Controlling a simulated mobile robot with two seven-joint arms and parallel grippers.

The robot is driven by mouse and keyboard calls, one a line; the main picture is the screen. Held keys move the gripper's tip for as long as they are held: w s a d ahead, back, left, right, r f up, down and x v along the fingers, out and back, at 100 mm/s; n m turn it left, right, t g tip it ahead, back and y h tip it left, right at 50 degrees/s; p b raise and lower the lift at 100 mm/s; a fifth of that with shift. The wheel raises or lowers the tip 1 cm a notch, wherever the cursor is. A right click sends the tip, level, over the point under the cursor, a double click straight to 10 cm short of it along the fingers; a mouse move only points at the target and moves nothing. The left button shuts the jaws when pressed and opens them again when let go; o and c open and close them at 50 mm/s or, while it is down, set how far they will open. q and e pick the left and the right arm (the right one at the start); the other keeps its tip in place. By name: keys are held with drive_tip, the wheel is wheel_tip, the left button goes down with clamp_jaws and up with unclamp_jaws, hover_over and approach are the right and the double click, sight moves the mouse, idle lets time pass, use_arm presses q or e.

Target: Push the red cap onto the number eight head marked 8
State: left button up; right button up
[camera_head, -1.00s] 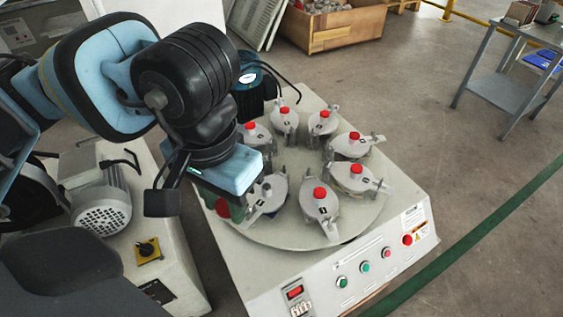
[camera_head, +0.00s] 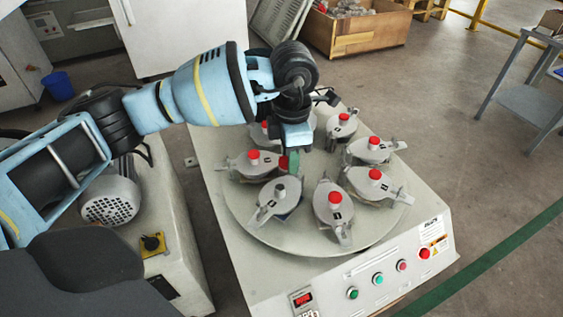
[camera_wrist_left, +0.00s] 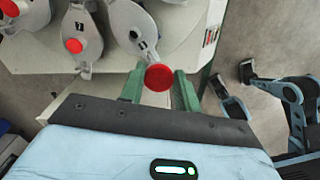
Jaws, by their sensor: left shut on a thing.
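The red cap (camera_wrist_left: 159,77) sits between the green fingertips of my left gripper (camera_wrist_left: 158,88), which is shut on it. In the head view, my left gripper (camera_head: 289,162) is above the round plate, just behind a grey head with a bare knob (camera_head: 280,190).
Several other heads with red caps, such as one at the front (camera_head: 334,205), stand around the round plate (camera_head: 300,243). The machine's front panel has buttons (camera_head: 352,293). A grey motor (camera_head: 110,200) stands at left. A wooden crate (camera_head: 365,35) is behind.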

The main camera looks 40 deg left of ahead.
use_arm(q)
drive_tip(key=w+a+f+n+b, duration=0.1)
drive_tip(key=w+a+f+n, duration=0.3)
drive_tip(key=f+n, duration=0.4)
drive_tip(key=a+n, duration=0.1)
drive_tip(key=n, duration=0.2)
drive_tip(key=shift+a+f+n, duration=0.25)
drive_tip(key=shift+f+n, duration=0.1)
drive_tip(key=shift+n, duration=0.05)
use_arm(e)
drive_tip(key=shift+s+f, duration=0.35)
drive_tip(key=shift+f, duration=0.25)
use_arm(q)
drive_tip(key=shift+w+f, duration=0.1)
drive_tip(key=shift+f, duration=0.05)
use_arm(e)
drive_tip(key=shift+s+f, duration=0.15)
